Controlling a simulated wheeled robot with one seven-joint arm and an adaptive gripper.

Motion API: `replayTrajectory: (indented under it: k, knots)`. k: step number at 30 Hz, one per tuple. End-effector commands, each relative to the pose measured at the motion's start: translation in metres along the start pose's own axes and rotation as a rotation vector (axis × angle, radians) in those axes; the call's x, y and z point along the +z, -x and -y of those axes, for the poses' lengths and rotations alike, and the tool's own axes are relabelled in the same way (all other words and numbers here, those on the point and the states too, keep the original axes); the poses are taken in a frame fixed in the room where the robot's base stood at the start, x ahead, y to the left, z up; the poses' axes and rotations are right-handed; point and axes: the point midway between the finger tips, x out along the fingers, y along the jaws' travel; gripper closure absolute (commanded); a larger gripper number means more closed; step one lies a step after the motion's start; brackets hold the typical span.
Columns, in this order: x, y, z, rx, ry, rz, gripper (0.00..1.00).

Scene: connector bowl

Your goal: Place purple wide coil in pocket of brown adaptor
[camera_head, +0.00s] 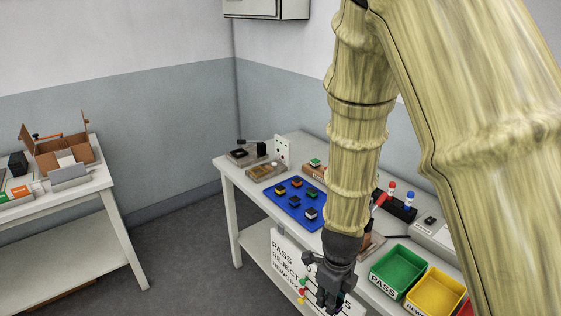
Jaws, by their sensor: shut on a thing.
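My gripper (332,299) is at the lower middle, in front of the workbench's near edge, pointing down. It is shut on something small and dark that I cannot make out. No purple wide coil can be picked out. A brown block (314,175) with a green-topped piece on it stands at the back of the bench, partly behind my arm; it may be the brown adaptor, but I cannot tell. A shallow brown tray (265,171) lies farther left.
A blue mat (284,206) holds several small dark pieces with coloured tops. A green bin (398,268) and a yellow bin (436,291) stand at right. A sign (290,262) hangs on the bench front. Another table (110,180) with an open cardboard box (47,155) is at left.

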Motion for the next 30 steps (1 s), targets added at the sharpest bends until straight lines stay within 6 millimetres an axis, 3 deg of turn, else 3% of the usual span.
replayTrajectory:
  k: [11, 30]
  knots:
    - [0.002, -0.010, 0.008, 0.001, 0.292, 0.003, 0.99]
    - [0.010, -0.041, 0.040, 0.004, 1.135, 0.004, 0.99]
